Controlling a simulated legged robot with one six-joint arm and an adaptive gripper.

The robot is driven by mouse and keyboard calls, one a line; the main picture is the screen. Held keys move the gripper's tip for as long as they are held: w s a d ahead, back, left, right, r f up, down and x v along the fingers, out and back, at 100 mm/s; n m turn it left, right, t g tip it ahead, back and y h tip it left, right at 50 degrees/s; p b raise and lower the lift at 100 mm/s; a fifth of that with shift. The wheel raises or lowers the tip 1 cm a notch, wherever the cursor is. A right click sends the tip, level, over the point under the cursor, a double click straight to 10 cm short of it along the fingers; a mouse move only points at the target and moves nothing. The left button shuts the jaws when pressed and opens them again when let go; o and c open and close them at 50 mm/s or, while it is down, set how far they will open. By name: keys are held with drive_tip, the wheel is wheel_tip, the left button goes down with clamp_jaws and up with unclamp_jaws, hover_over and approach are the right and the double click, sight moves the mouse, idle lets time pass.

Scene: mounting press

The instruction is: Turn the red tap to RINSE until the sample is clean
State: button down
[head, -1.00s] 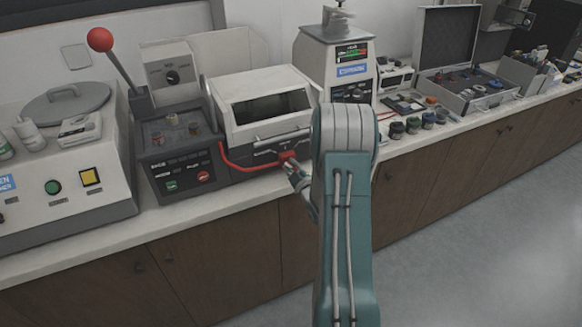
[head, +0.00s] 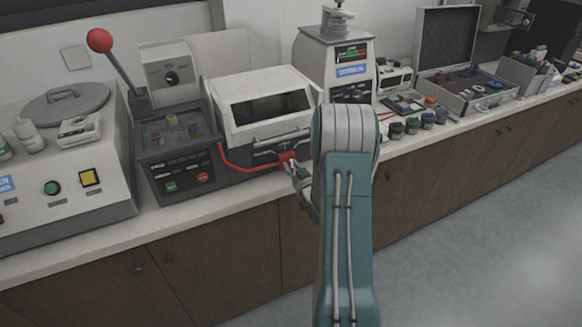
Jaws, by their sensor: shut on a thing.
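The red tap (head: 287,157) is at the lower front of a white hooded machine (head: 236,134), below its grey bar handle. A red hose (head: 240,167) curves from the machine's left side to the tap. My gripper (head: 291,165) is shut on the red tap; its fingers are small in view, and my arm hides part of the wrist and the machine's right side. The hood's window (head: 270,106) is dark. I cannot make out the sample or its state behind it.
A dark press unit (head: 178,150) with a red-balled lever (head: 100,40) stands to the left. A white tester (head: 350,55), small jars (head: 412,125) and an open case (head: 485,92) stand to the right. The counter's front edge runs below my gripper; the floor at right is clear.

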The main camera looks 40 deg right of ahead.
drive_tip(key=m, duration=0.4)
drive_tip(key=shift+s+f+m, duration=0.1)
drive_tip(key=shift+f+m, duration=0.15)
drive_tip(key=shift+m, duration=0.15)
drive_tip(key=m, duration=0.4)
drive_tip(key=shift+d+f+m, duration=0.1)
drive_tip(key=shift+d+m, duration=0.05)
drive_tip(key=shift+m, duration=0.25)
drive_tip(key=c, duration=0.6)
unclamp_jaws()
drive_tip(key=shift+o, duration=0.2)
drive_tip(key=shift+s, duration=0.1)
